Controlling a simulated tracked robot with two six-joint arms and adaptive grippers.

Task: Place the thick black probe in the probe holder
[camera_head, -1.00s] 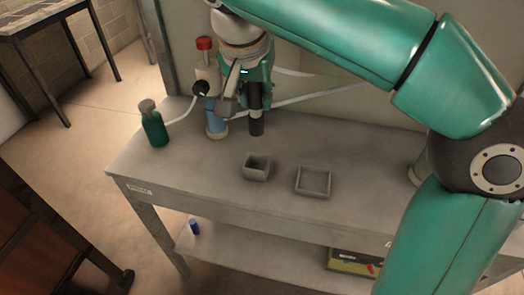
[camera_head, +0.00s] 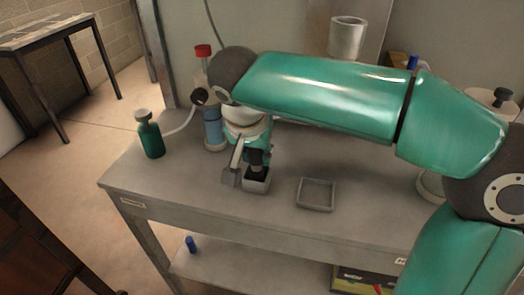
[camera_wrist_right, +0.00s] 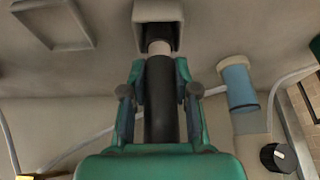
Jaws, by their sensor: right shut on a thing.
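My right gripper (camera_head: 246,163) is shut on the thick black probe (camera_head: 256,158), which points down. The probe's lower end is at the mouth of the small square grey probe holder (camera_head: 257,186) on the bench. In the right wrist view, the black probe (camera_wrist_right: 161,105) lies between the fingers (camera_wrist_right: 160,85), and its pale tip overlaps the opening of the holder (camera_wrist_right: 141,30). How deep the tip sits is hard to tell. My left gripper is not in view.
A shallow square tray (camera_head: 316,207) lies right of the holder on the grey bench (camera_head: 225,212). A white cylinder (camera_head: 346,38) stands at the back.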

